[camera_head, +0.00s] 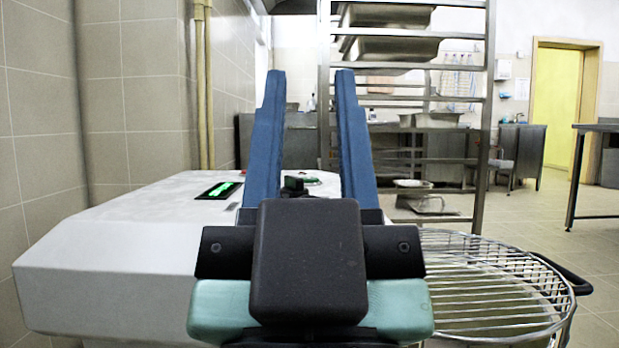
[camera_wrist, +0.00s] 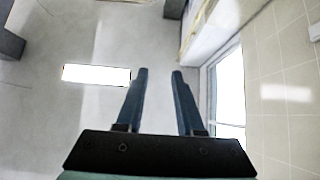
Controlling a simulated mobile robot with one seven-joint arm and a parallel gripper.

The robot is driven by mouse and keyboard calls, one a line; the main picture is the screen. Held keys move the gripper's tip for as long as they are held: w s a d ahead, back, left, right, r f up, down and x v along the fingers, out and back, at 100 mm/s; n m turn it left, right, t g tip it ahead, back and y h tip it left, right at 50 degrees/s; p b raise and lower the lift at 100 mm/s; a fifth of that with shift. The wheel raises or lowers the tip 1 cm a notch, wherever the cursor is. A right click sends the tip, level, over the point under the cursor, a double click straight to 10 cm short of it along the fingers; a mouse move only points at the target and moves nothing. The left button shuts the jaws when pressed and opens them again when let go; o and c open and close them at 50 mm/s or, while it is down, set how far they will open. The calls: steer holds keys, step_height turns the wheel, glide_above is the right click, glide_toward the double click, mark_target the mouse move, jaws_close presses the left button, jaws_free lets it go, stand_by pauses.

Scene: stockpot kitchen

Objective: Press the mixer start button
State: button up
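The mixer's pale grey housing (camera_head: 120,245) fills the left and middle of the head view. On its top are a lit green display (camera_head: 220,190) and a black knob (camera_head: 294,185). A small green and red spot (camera_head: 313,181) shows just right of the knob, between my fingers; I cannot tell whether it is the start button. My gripper (camera_head: 310,72) stands in front of the mixer in this view, its blue fingers apart, pointing up and empty. It partly hides the mixer top. In the wrist view my gripper (camera_wrist: 160,71) faces the ceiling; no mixer shows there.
The mixer's round wire guard (camera_head: 490,285) is at the right. A metal rack (camera_head: 480,130) with trays stands behind. A tiled wall (camera_head: 40,120) closes the left side. A steel table (camera_head: 597,127) is at the far right, with open floor (camera_head: 535,215) before it.

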jaws_close()
stand_by(1.3)
